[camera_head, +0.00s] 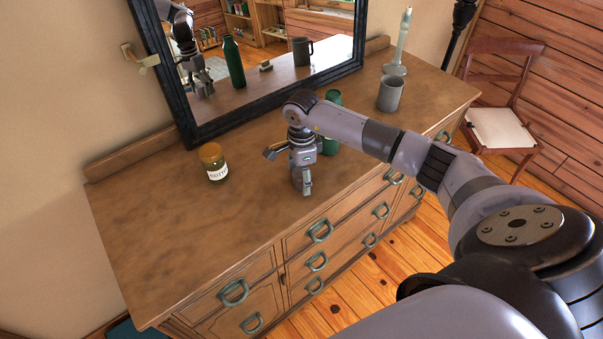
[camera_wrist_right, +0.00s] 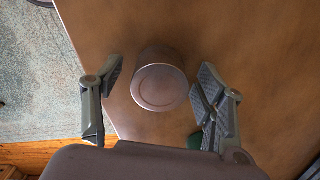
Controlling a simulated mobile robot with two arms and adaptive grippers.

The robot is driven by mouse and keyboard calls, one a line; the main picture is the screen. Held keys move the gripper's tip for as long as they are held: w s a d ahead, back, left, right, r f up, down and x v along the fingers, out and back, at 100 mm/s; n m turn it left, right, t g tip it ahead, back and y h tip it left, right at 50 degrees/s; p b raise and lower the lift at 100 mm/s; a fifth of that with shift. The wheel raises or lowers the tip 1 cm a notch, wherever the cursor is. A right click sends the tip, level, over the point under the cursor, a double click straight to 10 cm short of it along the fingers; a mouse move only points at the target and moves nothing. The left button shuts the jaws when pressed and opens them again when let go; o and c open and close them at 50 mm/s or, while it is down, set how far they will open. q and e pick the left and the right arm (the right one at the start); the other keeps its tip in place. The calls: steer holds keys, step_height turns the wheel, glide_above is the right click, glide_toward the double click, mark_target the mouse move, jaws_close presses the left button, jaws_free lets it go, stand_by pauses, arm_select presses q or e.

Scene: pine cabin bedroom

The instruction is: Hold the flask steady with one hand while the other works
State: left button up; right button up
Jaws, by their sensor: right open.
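The green flask (camera_head: 333,97) stands upright on the dresser, partly hidden behind my right forearm. Its lower part shows below the arm, and its full shape shows in the mirror. My right gripper (camera_head: 288,170) is open above the dresser top, left of the flask and apart from it. In the right wrist view my gripper (camera_wrist_right: 161,75) has its fingers spread. A round-ended cylinder (camera_wrist_right: 159,88) appears between them, and I cannot tell which object it is. A small green patch (camera_wrist_right: 195,140) shows beside the right-hand finger. My left gripper is not in view.
A small labelled jar (camera_head: 213,160) stands left of my gripper. A grey mug (camera_head: 390,94) and a pale candlestick-like object (camera_head: 400,45) stand at the right end. The mirror (camera_head: 270,97) borders the back. The front left of the dresser top (camera_head: 150,260) is clear.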

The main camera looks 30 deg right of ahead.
steer(key=shift+c, duration=0.5)
steer(key=c, duration=1.1)
